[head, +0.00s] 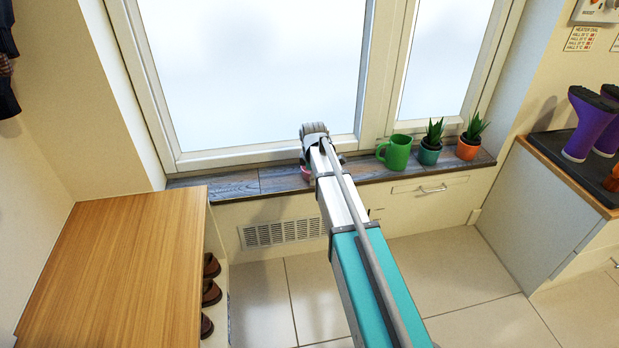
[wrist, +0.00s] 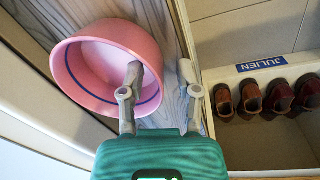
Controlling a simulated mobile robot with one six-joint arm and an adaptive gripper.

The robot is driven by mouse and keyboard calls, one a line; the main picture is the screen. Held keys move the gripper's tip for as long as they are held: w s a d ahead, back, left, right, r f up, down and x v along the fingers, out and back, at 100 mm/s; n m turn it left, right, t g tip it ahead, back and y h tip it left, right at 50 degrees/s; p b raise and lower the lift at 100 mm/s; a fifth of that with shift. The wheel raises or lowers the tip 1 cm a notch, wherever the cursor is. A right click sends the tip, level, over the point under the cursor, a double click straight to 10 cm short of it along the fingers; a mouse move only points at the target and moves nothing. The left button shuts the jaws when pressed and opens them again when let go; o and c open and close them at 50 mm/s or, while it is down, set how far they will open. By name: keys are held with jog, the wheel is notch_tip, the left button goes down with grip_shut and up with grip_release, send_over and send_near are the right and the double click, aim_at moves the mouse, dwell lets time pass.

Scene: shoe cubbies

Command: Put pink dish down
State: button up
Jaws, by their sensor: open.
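The pink dish (wrist: 88,70), with a blue line inside, sits on the grey wooden window sill (wrist: 170,105) in the wrist view. My gripper (wrist: 160,66) is open at the dish's right side. One finger overlaps the dish's opening and the other is outside it, with the near wall between them in the picture. I cannot tell whether either finger touches it. In the head view only a sliver of the dish (head: 306,173) shows on the sill (head: 280,180); my arm hides the rest and the fingertips.
A green mug (head: 396,153) and two potted plants (head: 430,150) (head: 467,147) stand on the sill to the right. A wood-topped shoe cubby (head: 120,260) with brown shoes is at left. Purple boots (head: 590,125) stand on a right-hand cabinet. A JULIEN label (wrist: 261,64) marks one cubby.

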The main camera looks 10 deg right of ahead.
jog(key=shift+r, duration=0.1)
notch_tip(320, 180, up, 12)
jog(key=s+p, duration=0.1)
jog(key=p, duration=1.1)
jog(key=shift+s+a, duration=0.15)
jog(key=shift+a, duration=0.05)
dwell(0.6)
jog(key=s+m+g, duration=0.1)
jog(key=s+m, duration=1.3)
jog(key=s, duration=1.1)
jog(key=shift+a, duration=0.4)
